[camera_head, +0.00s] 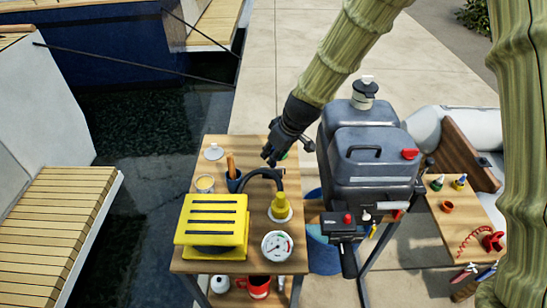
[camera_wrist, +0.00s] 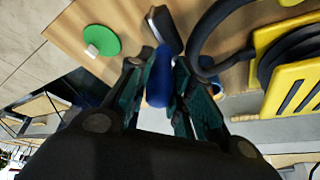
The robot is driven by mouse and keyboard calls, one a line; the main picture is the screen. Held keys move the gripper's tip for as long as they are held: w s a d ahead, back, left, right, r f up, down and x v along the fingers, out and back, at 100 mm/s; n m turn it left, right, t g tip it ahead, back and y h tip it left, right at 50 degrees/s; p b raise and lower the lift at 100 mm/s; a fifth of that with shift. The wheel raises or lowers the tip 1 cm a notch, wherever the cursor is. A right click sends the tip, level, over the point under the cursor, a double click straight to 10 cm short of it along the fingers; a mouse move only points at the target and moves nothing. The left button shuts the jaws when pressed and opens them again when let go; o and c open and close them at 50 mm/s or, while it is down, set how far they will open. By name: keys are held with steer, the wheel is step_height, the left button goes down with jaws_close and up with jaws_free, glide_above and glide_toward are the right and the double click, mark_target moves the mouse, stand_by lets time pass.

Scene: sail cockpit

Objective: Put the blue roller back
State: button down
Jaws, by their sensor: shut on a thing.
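My gripper (camera_wrist: 158,66) is shut on the blue roller (camera_wrist: 160,84), a smooth, elongated blue thing between its two fingers in the wrist view. In the head view my gripper (camera_head: 272,156) is above the far right part of the wooden table (camera_head: 258,266), and the roller cannot be made out there. A green disc (camera_wrist: 112,44) with a small white block on it lies on the table, left of the fingers in the wrist view. A dark grey piece (camera_wrist: 166,27) shows just past the fingertips. Whether the roller touches anything is unclear.
A yellow pump (camera_head: 212,215) with a black hose, a blue cup (camera_head: 234,182) with a brown handle, a gauge (camera_head: 277,246) and a white disc (camera_head: 214,152) stand on the table. A big grey outboard motor (camera_head: 368,165) stands close on the right.

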steer(key=shift+f, duration=1.05)
steer(key=c, duration=1.3)
jaws_free()
steer(key=shift+r, duration=0.1)
steer(key=shift+b+v, duration=0.6)
steer(key=shift+v, duration=5.35)
steer(key=shift+d, duration=0.1)
